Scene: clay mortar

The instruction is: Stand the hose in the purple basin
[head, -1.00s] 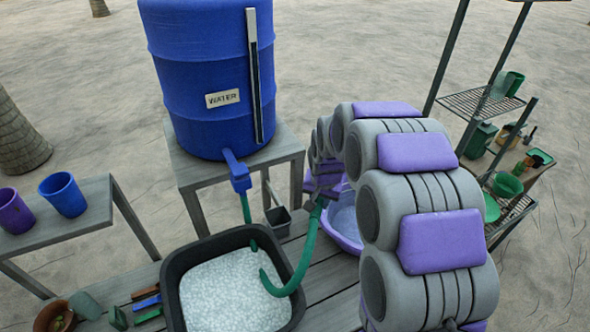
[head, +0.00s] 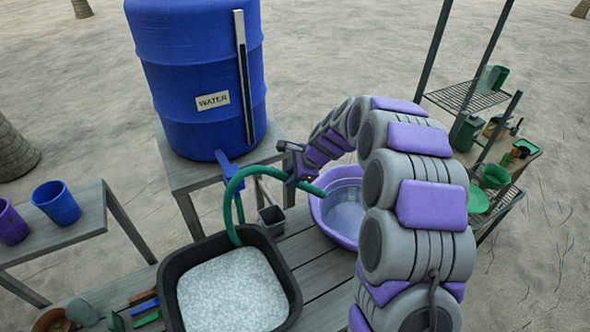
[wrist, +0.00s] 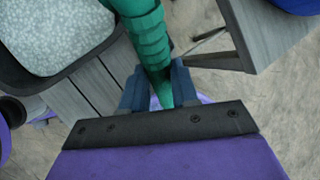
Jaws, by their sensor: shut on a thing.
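The green hose (head: 233,190) arcs from the back rim of the black tub, up in front of the blue barrel's tap, then right to my gripper. My gripper (head: 298,178) is shut on the hose, which also shows between the blue fingers in the wrist view (wrist: 150,45). The short free end of the hose sticks out right of the gripper, lying nearly level and overlapping the back left rim of the purple basin (head: 318,214) in the picture. I cannot tell if it touches the rim. The basin stands on the slatted bench, partly hidden by my arm.
The black tub (head: 290,275) of pale grains stands left of the basin. The blue water barrel (head: 200,65) stands on a grey table (head: 178,175) behind. A small dark container (head: 271,220) sits between tub and basin. A shelf rack (head: 463,98) is at right.

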